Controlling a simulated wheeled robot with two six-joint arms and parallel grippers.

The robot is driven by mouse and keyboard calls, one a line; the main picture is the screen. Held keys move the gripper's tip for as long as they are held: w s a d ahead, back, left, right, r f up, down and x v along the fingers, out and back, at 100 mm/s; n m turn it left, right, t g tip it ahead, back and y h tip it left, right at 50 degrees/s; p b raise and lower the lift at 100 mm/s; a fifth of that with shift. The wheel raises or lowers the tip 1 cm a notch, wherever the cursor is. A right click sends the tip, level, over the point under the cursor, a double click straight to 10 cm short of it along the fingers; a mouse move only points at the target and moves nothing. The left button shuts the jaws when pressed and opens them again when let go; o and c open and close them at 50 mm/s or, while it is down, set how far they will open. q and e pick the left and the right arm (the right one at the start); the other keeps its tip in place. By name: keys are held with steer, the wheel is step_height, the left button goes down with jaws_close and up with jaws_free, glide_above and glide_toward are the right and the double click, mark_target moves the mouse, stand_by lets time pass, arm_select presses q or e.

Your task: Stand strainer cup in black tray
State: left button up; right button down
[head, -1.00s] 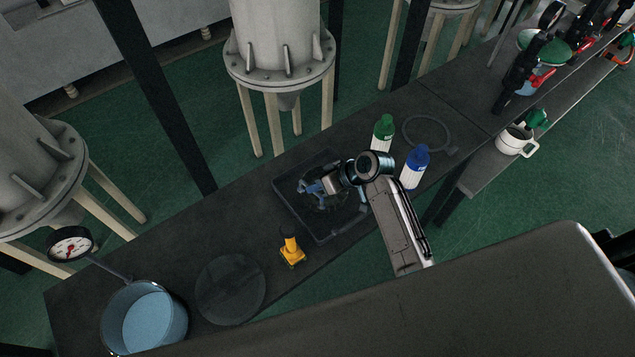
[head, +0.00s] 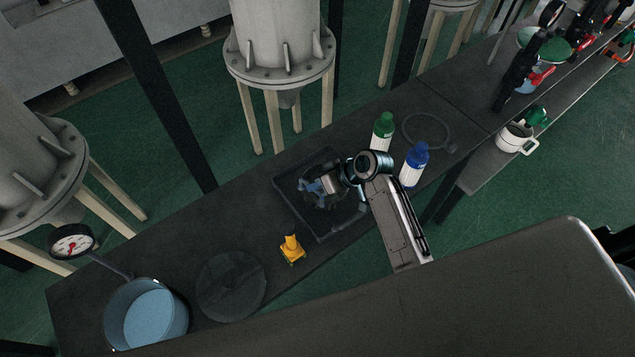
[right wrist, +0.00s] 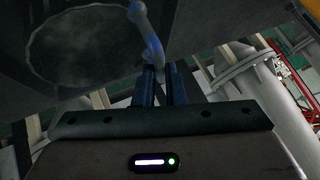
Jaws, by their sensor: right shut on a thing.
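The black tray (head: 296,212) lies on the dark bench in the middle of the head view. My right gripper (head: 313,187) is over the tray, low, and shut. My left gripper is not in view.
A green-capped bottle (head: 383,132) and a blue-capped bottle (head: 412,166) stand right of the tray, close to my arm. A yellow object (head: 291,250) stands at its lower left. Further left are a dark disc (head: 231,287) and a bucket (head: 145,318). A hose ring (head: 428,131) lies behind.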

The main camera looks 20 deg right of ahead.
steer(key=shift+p, duration=0.3)
steer(key=shift+f+b, duration=0.4)
steer(key=shift+f, duration=0.2)
steer(key=c, duration=1.4)
jaws_free()
steer(key=b+v, duration=0.2)
steer(key=v, duration=0.9)
steer(key=shift+b, duration=0.4)
steer(key=shift+a, duration=0.1)
